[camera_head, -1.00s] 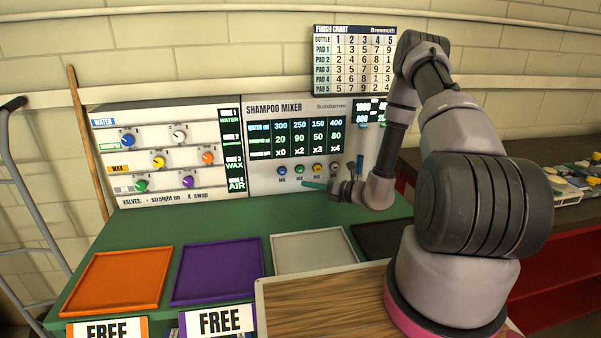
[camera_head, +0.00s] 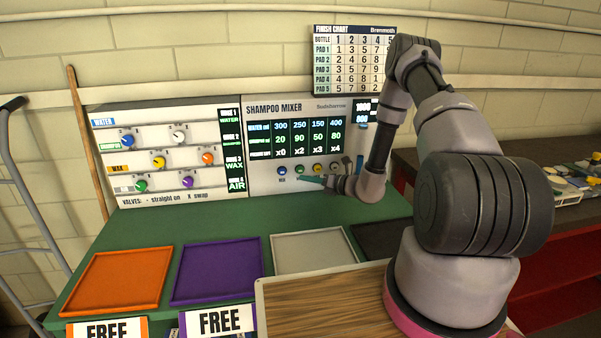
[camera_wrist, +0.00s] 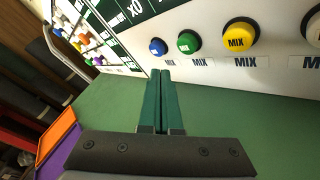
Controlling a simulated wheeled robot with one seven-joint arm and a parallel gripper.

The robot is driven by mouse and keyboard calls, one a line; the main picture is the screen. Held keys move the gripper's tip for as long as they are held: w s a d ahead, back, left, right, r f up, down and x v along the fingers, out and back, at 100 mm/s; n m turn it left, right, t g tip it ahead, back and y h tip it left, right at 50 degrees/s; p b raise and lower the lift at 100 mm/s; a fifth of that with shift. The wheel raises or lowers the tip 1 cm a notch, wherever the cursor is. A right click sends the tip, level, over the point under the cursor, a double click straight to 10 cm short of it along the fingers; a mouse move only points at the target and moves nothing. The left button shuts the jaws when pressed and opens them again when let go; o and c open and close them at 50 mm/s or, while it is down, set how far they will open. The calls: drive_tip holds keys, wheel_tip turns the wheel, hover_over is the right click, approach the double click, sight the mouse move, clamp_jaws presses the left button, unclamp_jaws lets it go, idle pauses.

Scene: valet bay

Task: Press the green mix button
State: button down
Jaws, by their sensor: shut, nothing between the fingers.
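The green mix button (camera_wrist: 188,43) is a round domed button on the white front of the shampoo mixer; it also shows in the head view (camera_head: 299,170). A blue mix button (camera_wrist: 158,47) and a yellow mix button (camera_wrist: 240,38) stand either side of it. My gripper (camera_wrist: 160,73) is shut and empty, its green fingers pointing at the panel just below the blue and green buttons. In the wrist view a gap shows between the fingertips and the green button. In the head view the gripper (camera_head: 304,180) sits just below the green button.
The mixer display (camera_head: 307,138) is above the buttons. A valve panel (camera_head: 170,155) stands to the left. Orange (camera_head: 117,281), purple (camera_head: 217,272) and grey (camera_head: 313,251) trays lie along the front of the green bench (camera_head: 215,222). Bench space below the buttons is clear.

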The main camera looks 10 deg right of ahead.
sight(297, 171)
drive_tip(key=shift+w, duration=1.5)
idle(0.9)
drive_tip(key=shift+w, duration=0.4)
drive_tip(key=shift+w, duration=0.6)
idle(0.6)
drive_tip(key=shift+s, duration=1)
drive_tip(key=shift+s, duration=2.5)
